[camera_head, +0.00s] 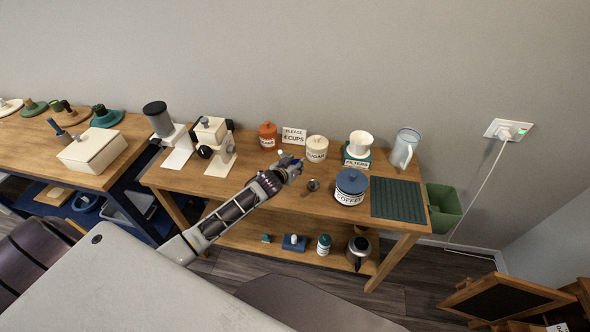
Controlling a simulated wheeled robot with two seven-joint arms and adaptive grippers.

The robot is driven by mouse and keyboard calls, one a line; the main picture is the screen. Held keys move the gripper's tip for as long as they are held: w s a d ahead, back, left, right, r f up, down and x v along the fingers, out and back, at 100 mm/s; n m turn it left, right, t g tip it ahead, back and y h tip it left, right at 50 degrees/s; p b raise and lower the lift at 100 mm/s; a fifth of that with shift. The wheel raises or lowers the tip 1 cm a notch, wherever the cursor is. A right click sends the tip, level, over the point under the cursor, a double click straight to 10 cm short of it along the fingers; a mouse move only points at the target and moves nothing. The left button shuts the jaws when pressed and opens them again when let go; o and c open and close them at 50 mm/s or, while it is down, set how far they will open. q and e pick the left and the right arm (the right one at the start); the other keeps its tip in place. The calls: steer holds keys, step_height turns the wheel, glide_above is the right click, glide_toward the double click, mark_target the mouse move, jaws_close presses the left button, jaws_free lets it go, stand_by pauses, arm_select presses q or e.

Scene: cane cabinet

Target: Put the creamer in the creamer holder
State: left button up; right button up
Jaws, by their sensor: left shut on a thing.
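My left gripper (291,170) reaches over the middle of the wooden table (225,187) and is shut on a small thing. That thing is mostly hidden by the fingers, and I cannot tell for sure whether it is the creamer. A bit of white shows just behind the fingers. I cannot make out a labelled creamer holder. An orange lidded jar (268,135) and a cream jar marked SUGAR (317,149) stand behind the gripper. My right gripper is not in view.
A blue-lidded COFFEE jar (351,187), a round metal item (313,185) and a dark ridged mat (398,200) lie right of the gripper. A filter stand (357,157) and clear pitcher (405,147) stand behind. Coffee machines (212,145) stand left.

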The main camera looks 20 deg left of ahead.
arm_select(q)
steer(key=shift+f, duration=1.35)
steer(key=shift+f, duration=0.15)
steer(key=o, duration=0.9)
steer(key=shift+o, duration=0.2)
steer(key=shift+v, duration=6.05)
steer(key=shift+o, duration=0.4)
